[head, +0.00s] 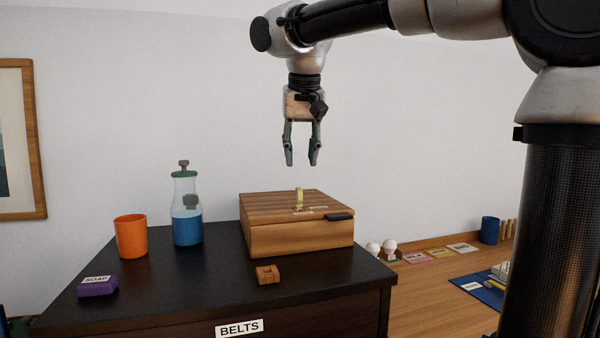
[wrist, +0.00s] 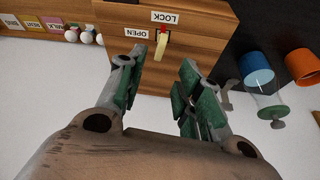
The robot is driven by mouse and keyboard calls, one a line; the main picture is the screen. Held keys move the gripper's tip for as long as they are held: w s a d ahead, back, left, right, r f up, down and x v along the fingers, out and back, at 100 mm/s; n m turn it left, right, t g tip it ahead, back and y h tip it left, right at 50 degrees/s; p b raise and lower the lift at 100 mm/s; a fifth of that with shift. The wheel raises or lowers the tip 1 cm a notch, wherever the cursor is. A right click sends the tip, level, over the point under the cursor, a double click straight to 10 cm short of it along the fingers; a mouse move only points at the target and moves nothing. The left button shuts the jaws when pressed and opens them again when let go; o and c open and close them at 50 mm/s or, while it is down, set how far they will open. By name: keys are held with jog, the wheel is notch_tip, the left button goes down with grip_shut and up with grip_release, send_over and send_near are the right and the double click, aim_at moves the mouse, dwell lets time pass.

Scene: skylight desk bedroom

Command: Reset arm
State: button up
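My gripper (head: 301,160) hangs pointing down above a wooden box (head: 300,237) on the dark dresser, in the head view. Its two fingers are apart and nothing shows between them. In the wrist view my gripper (wrist: 160,75) is also open and empty. A yellow lever (head: 299,198) stands on the box lid below the fingers, with a gap between. The wrist view shows the lever (wrist: 161,45) between the labels OPEN and LOCK. The box lid looks shut.
The dresser top (head: 205,275) also holds an orange cup (head: 131,237), a bottle with blue liquid (head: 187,228), a purple SOAP block (head: 98,287) and a small wooden piece (head: 267,275). Low at right are white balls (head: 389,246), labelled cards and a blue mat (head: 474,290).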

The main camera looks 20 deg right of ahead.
jog(key=s+d+f+n, duration=0.1)
jog(key=s+d+f, duration=0.7)
jog(key=s+f, duration=0.2)
jog(key=s+d+f+n, duration=0.1)
jog(key=s+d+f, duration=0.6)
jog(key=s+f, duration=0.4)
jog(key=shift+s+d+f+y, duration=0.25)
jog(key=shift+s+d+y, duration=0.15)
jog(key=shift+s, duration=0.4)
